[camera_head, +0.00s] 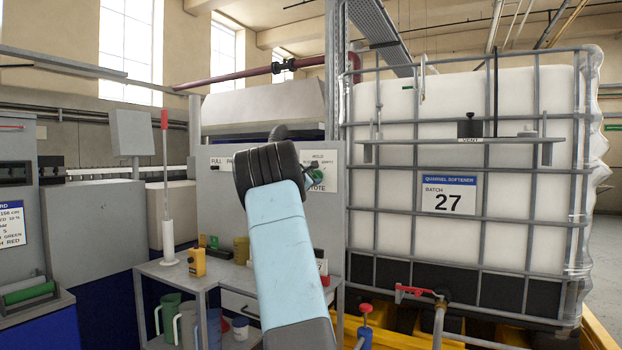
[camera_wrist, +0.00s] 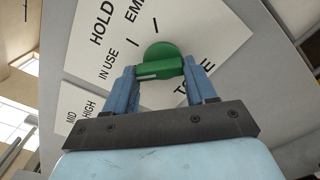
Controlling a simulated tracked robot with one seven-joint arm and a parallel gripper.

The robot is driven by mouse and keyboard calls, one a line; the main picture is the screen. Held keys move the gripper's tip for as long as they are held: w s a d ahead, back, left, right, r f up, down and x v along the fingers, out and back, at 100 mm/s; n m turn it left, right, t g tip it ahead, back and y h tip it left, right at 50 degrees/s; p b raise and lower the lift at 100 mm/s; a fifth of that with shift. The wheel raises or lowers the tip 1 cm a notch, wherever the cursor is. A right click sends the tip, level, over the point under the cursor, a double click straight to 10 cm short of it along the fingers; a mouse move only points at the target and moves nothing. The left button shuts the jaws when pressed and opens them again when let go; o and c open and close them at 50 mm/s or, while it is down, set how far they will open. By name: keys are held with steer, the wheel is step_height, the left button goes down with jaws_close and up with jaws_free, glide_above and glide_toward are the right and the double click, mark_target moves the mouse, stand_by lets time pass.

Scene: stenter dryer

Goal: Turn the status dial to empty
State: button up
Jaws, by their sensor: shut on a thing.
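The status dial is a green round knob with a bar handle (camera_wrist: 160,66) on a white label plate (camera_wrist: 228,28). The plate reads HOLD, IN USE, the cut-off start of EMPTY, and a partly covered TOTE. Two dark tick marks lie above and left of the knob. A white stripe runs along the handle's left part, roughly sideways in the wrist view; I cannot tell its exact setting. My gripper (camera_wrist: 159,72) has its blue fingers shut on the handle, one at each end. In the head view the dial (camera_head: 315,177) shows partly beside my gripper (camera_head: 311,173).
The dial plate is on a grey panel (camera_head: 220,205). Below it a shelf (camera_head: 172,277) holds a yellow device (camera_head: 197,262), jugs and small items. On the right a caged white tank (camera_head: 450,130) stands close by.

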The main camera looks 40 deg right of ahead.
steer(key=shift+d, duration=0.1)
steer(key=m, duration=0.4)
steer(key=shift+s+d+m, duration=0.1)
steer(key=shift+s+m, duration=0.05)
steer(key=shift+m, duration=0.15)
steer(key=m, duration=0.4)
steer(key=shift+s+m, duration=0.1)
steer(key=shift+m, duration=0.2)
steer(key=m, duration=0.4)
steer(key=shift+s+d, duration=0.15)
steer(key=shift+f+m, duration=0.1)
steer(key=shift+m, duration=2.1)
steer(key=o, duration=1)
steer(key=shift+o, duration=0.2)
